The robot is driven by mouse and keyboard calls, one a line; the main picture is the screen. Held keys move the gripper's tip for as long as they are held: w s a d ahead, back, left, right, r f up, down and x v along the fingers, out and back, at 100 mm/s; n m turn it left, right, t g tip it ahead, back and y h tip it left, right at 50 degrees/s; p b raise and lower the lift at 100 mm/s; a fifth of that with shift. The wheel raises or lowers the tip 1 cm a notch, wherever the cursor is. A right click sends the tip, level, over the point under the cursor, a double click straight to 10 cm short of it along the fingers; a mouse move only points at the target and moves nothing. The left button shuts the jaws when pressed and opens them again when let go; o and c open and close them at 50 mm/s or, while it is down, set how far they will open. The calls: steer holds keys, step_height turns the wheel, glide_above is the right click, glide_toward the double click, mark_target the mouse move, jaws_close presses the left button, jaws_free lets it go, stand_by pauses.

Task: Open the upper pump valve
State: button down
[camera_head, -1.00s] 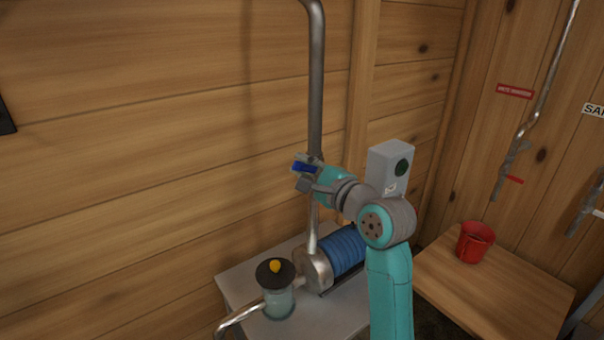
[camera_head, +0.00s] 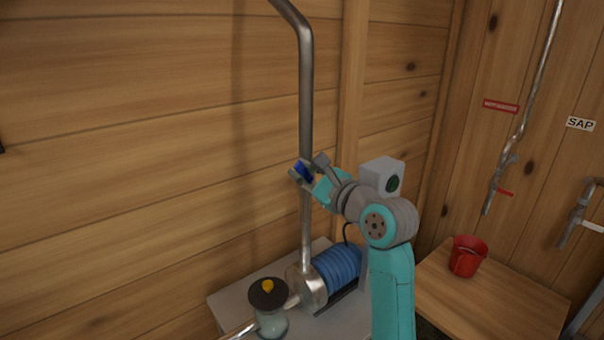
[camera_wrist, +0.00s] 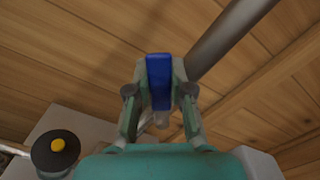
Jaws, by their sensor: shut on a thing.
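The upper pump valve has a blue handle (camera_head: 302,170), set on the upright metal pipe (camera_head: 305,120) above the pump. In the head view, my gripper (camera_head: 306,171) is at the handle with one finger on each side. In the wrist view, the blue handle (camera_wrist: 158,80) stands between the two fingers of my gripper (camera_wrist: 159,98), which is shut on it. A pale metal stub shows just below the handle there. The valve body is mostly hidden by the fingers and handle.
The pump with its blue ribbed motor (camera_head: 337,266) sits on a grey stand below. A jar with a dark lid and yellow knob (camera_head: 267,286) stands beside it. A red bucket (camera_head: 467,256) is on a wooden table at right. The plank wall is close behind the pipe.

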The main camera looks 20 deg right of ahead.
steer(key=c, duration=1)
jaws_free()
